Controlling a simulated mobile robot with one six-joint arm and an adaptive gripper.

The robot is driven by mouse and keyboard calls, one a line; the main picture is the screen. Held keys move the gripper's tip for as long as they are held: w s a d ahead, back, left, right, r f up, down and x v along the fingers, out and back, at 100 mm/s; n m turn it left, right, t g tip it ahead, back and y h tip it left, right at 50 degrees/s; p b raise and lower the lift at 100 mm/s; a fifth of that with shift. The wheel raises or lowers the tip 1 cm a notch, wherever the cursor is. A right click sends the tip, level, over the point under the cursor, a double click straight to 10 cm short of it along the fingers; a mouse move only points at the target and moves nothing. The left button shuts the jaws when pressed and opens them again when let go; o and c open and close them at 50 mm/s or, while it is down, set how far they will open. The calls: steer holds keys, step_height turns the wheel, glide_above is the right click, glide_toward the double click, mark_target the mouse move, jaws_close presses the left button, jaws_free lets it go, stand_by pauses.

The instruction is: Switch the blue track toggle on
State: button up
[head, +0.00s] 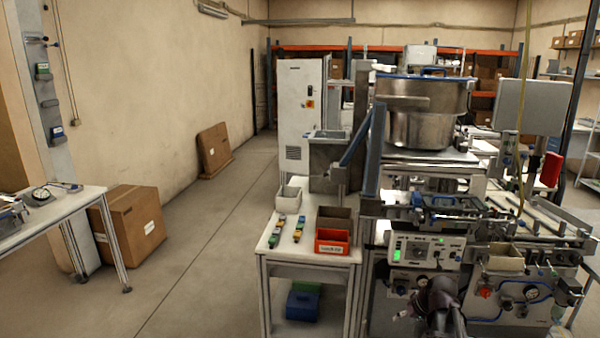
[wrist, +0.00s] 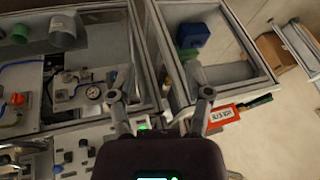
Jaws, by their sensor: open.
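A pale control box (head: 425,249) with a lit green display stands at the front of the machine in the head view. Its panel (wrist: 75,150) also shows in the wrist view, to the left of my gripper, with several small dark knobs or switches. I cannot tell which of them is the blue track toggle, or its position. My gripper (wrist: 162,93) is open with its two fingers spread and nothing between them. It is apart from the panel's switches. In the head view my dark arm is in front of the machine, below the control box.
A white side table (head: 283,258) left of the machine bears a red bin (head: 332,243), a brown bin (head: 334,219) and a white bin (head: 287,199). Hoses, gauges and a small tray (head: 504,263) crowd the machine front.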

steer(key=s+a+f+g+h, duration=0.1)
steer(key=s+a+g, duration=0.3)
steer(key=s+a, duration=0.9)
steer(key=shift+a+f+h, duration=0.25)
steer(key=shift+a+h, duration=0.1)
steer(key=shift+h, duration=0.55)
steer(key=shift+w, duration=0.1)
steer(key=shift+c, duration=0.6)
steer(key=shift+w, duration=0.1)
